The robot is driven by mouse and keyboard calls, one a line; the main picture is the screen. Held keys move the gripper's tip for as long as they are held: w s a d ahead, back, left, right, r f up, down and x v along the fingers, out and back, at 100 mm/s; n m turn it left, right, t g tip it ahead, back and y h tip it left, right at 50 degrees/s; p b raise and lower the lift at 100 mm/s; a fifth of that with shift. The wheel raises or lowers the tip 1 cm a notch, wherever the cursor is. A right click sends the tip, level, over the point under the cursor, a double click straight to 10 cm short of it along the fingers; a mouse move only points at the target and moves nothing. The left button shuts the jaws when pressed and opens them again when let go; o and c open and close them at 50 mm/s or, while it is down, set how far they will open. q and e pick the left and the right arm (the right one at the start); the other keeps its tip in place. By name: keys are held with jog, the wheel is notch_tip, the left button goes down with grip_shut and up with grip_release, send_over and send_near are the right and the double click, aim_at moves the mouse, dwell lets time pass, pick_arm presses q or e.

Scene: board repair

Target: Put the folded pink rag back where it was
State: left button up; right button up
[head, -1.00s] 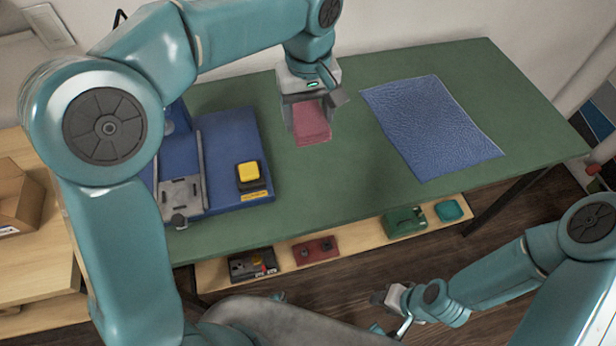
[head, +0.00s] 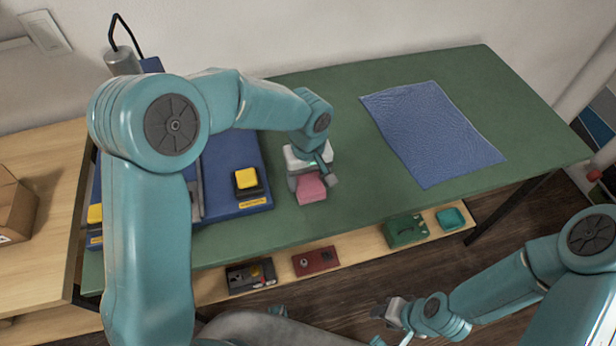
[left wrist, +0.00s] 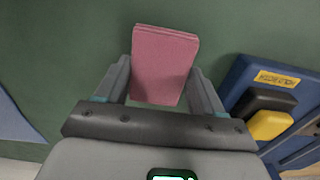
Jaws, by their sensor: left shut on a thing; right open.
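The folded pink rag (head: 311,188) is held over the green table, just right of the blue machine base. My left gripper (head: 306,181) is shut on it. In the left wrist view the rag (left wrist: 163,65) sits between the two fingers (left wrist: 160,88) and sticks out past their tips. I cannot tell whether the rag touches the table top. My right gripper (head: 392,309) is open and empty, low at the front, off the table.
A blue cloth (head: 432,135) lies flat on the green table (head: 350,205) to the right. The blue base (head: 232,165) with a yellow button (head: 246,180) stands close on the left. A shelf below the front edge holds a green box (head: 407,230), a teal tray (head: 451,218) and a dark red part (head: 315,261).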

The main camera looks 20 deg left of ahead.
aim_at(308, 182)
pick_arm(q)
jog(key=shift+f, duration=0.25)
jog(key=o, duration=1)
jog(key=shift+r, duration=0.1)
jog(key=shift+r, duration=0.1)
jog(key=shift+r, duration=0.25)
notch_tip(308, 182, up, 12)
jog(key=p, duration=0.1)
jog(key=shift+f, duration=0.2)
jog(key=shift+s, duration=0.1)
